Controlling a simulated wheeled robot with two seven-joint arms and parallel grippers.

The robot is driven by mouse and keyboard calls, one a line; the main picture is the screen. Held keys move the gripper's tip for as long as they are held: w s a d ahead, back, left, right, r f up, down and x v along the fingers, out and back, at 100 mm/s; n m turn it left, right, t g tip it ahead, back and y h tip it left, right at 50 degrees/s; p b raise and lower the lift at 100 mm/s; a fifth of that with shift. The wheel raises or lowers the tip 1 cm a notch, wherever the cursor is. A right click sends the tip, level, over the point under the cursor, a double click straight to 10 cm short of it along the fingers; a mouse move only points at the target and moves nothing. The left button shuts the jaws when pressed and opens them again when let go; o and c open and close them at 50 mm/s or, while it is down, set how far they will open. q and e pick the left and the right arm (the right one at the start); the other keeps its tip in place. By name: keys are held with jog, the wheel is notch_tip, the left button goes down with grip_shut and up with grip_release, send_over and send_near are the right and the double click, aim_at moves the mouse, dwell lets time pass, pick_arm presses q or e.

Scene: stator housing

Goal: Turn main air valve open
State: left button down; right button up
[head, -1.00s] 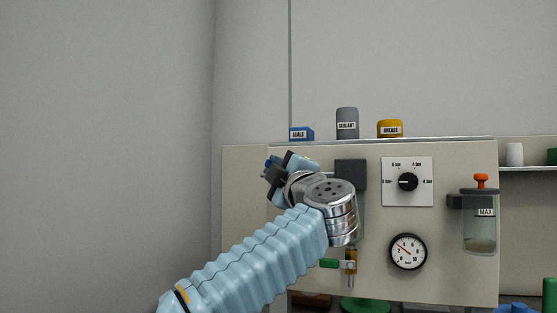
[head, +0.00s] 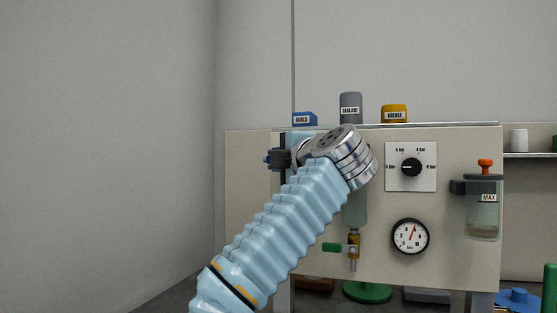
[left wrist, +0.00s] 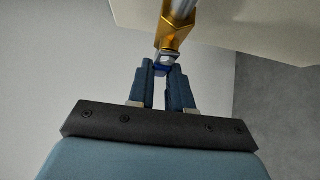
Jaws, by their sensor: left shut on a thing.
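The main air valve shows in the left wrist view as a gold body (left wrist: 176,34) on a pale pipe. Its small blue handle (left wrist: 161,69) is between the fingertips of my left gripper (left wrist: 163,72), which is shut on it. In the head view my left gripper (head: 274,159) is at the left part of the beige panel (head: 250,215), and my wrist hides most of the valve. The round pressure gauge (head: 410,237) has its red needle pointing up and slightly right. My right gripper is not in view.
A selector knob (head: 411,167) and a clear jar marked MAX (head: 483,210) are on the panel's right. A green-handled brass valve (head: 353,246) hangs below my arm. Seals, sealant and grease containers (head: 350,107) stand on top. Free space lies left of the panel.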

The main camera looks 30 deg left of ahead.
pick_arm(q)
jog(key=shift+f, duration=0.1)
jog(key=c, duration=1)
grip_release()
jog(key=shift+c, duration=0.2)
jog(key=v, duration=1.3)
jog(key=shift+d+b, duration=0.35)
jog(key=shift+b, duration=0.1)
jog(key=shift+s+f, duration=0.1)
jog(key=shift+s, duration=0.05)
